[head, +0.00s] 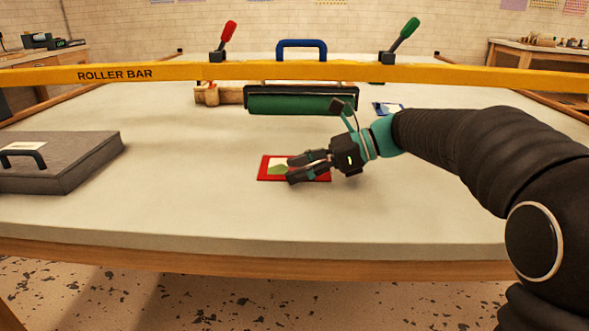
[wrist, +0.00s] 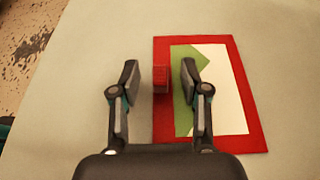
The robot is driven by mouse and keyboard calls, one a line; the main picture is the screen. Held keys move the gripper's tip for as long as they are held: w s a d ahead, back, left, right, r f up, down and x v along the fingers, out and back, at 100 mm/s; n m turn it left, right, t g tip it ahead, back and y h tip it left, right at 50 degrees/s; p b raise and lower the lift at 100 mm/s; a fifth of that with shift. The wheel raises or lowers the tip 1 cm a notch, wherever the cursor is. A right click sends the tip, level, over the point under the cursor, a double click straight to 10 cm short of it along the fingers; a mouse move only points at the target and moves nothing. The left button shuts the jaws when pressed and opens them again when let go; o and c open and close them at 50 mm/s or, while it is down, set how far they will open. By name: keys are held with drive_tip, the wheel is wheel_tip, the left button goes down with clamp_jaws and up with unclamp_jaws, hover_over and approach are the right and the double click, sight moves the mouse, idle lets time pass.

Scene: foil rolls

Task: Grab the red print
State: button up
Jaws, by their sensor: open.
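The red print (head: 263,175) lies flat on the pale table, near its front middle. It has a red border around a white and green picture. In the wrist view the red print (wrist: 240,95) lies mostly to the right, with a small ribbed red tab (wrist: 160,80) at its left edge. My gripper (head: 291,170) is low over the print and hides part of it. In the wrist view my gripper (wrist: 160,75) is open, with one finger on each side of the tab. I cannot tell whether either finger touches it.
A yellow roller bar (head: 190,71) spans the table behind the print. A grey case (head: 90,155) sits left. A blue-edged print (head: 382,106) lies behind my arm.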

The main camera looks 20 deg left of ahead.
clamp_jaws()
drive_tip(key=shift+r, duration=0.15)
